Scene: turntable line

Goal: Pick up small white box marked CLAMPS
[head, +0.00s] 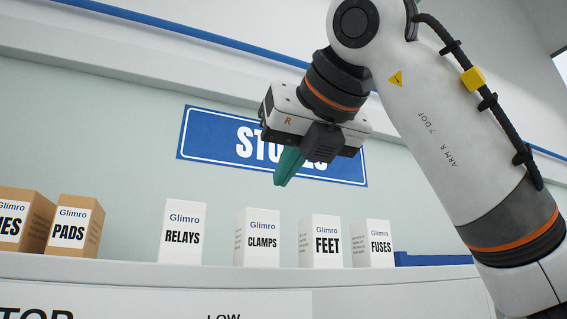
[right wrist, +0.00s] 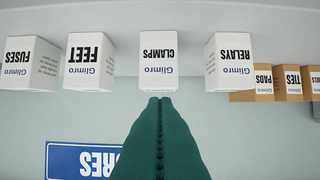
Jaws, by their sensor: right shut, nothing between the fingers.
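The small white box marked CLAMPS (head: 262,240) stands upright on the shelf in the head view, between the RELAYS and FEET boxes. It also shows at the top middle of the right wrist view (right wrist: 159,68), upside down there. My right gripper (head: 283,181) has green fingers that are shut and empty. In the head view it hangs above the boxes, in front of the blue sign. In the right wrist view the fingertips (right wrist: 160,100) line up with the CLAMPS box; I cannot tell how far apart they are. My left gripper is not in view.
White boxes RELAYS (head: 183,235), FEET (head: 322,242) and FUSES (head: 375,244) stand on the same shelf (head: 140,273), with gaps between them. Brown boxes PADS (head: 74,226) and another (head: 17,218) stand at the left. A blue object (head: 430,259) lies at the right.

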